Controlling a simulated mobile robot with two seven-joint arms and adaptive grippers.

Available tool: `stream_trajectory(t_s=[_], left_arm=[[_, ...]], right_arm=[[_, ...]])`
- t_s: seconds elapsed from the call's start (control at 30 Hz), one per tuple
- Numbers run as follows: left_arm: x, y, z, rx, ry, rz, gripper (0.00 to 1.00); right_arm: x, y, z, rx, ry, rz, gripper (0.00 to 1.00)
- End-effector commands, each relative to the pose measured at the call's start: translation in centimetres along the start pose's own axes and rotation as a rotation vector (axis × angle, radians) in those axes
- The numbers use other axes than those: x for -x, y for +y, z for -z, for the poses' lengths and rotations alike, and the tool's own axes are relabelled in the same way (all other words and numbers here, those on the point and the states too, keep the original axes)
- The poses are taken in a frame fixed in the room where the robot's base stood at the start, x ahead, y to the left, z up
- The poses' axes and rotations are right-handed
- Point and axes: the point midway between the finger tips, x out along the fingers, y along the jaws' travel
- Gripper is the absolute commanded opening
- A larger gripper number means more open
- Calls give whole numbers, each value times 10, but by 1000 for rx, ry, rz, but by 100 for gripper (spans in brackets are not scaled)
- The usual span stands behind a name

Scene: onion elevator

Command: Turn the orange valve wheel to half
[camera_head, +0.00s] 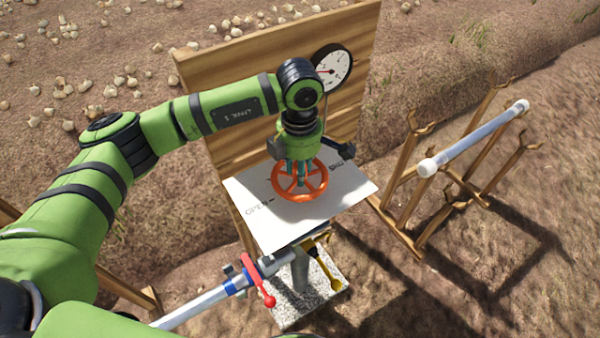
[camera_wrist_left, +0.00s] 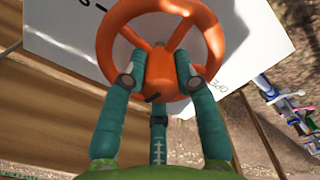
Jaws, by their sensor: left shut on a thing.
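The orange valve wheel (camera_head: 319,181) lies flat above a white panel (camera_head: 345,196) marked "OPEN" at the left. The lettering at the right is partly hidden by my left arm. My left gripper (camera_head: 299,178) reaches down onto the wheel from above. In the left wrist view, the wheel (camera_wrist_left: 110,32) fills the top middle. The teal fingers of my left gripper (camera_wrist_left: 162,78) are closed around its hub and spokes. A round gauge (camera_head: 333,68) with a white face is on the wooden board behind. My right gripper is not in view.
A wooden backboard (camera_head: 210,70) stands behind the panel. Below the panel are a pipe (camera_head: 195,305), a red lever (camera_head: 262,285), a yellow lever (camera_head: 325,268) and a concrete block (camera_head: 300,308). A wooden rack (camera_head: 405,185) holding a white pipe (camera_head: 475,138) stands at the right.

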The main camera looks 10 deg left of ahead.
Motion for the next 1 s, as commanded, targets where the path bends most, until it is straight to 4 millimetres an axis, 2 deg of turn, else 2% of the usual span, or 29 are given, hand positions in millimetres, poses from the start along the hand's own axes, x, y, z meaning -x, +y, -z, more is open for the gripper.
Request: stream_trajectory(t_s=[0.1,0.4,0.93,0.97,1.0], left_arm=[[-2,1,2,72,4,-3,0],[-1,1,2,177,4,-2,0],[0,0,2,195,5,0,0],[0,0,2,195,5,0,42],[0,0,2,195,5,0,54]], right_arm=[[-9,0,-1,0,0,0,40],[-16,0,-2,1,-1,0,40],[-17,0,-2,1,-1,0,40],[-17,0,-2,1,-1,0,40],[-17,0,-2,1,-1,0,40]])
